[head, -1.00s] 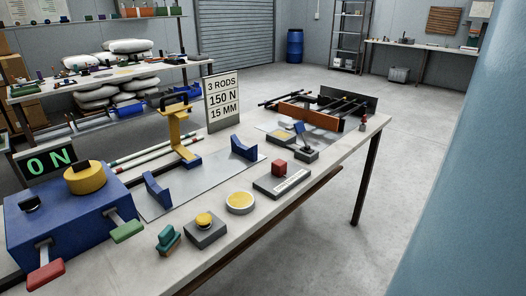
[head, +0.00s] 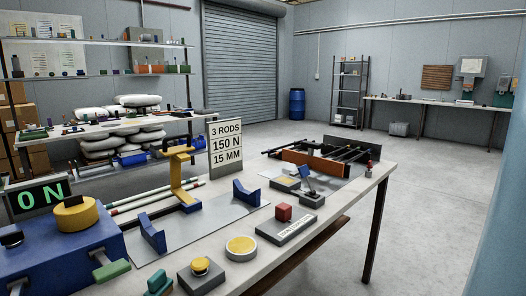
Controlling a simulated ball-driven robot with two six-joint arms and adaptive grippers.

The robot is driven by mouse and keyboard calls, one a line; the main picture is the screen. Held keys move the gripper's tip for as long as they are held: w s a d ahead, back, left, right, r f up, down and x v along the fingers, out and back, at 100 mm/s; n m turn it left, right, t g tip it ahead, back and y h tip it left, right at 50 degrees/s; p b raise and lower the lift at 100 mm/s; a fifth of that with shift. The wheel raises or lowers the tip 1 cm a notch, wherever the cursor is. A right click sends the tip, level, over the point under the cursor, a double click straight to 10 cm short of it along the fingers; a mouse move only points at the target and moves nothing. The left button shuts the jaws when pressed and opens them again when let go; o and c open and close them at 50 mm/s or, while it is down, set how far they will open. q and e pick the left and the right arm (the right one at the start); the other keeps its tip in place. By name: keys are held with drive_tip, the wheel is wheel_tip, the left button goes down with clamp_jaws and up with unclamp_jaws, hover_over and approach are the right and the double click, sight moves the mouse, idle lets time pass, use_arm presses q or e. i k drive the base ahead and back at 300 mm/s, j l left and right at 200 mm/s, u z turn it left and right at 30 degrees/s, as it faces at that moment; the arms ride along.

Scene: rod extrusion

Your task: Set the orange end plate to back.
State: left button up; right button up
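The orange end plate (head: 301,158) stands upright on the far end of the long workbench. Dark rods (head: 347,153) run beside and behind it, and some stick out past it to the left. A dark plate stands behind it on the right. A lever (head: 308,181) with a blue handle stands on the bench in front of the orange plate. A yellow-topped block (head: 285,184) is to the left of the lever. Neither of my grippers is in the head view.
Nearer on the bench (head: 337,196) are a red block (head: 283,212) on a grey base, a yellow disc (head: 241,247), a yellow button (head: 200,265) and blue cradles (head: 246,194). A sign (head: 226,147) reads 3 RODS, 150 N, 15 MM. The floor right of the bench is clear.

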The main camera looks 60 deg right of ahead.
sight(330, 167)
drive_tip(key=z, duration=2.75)
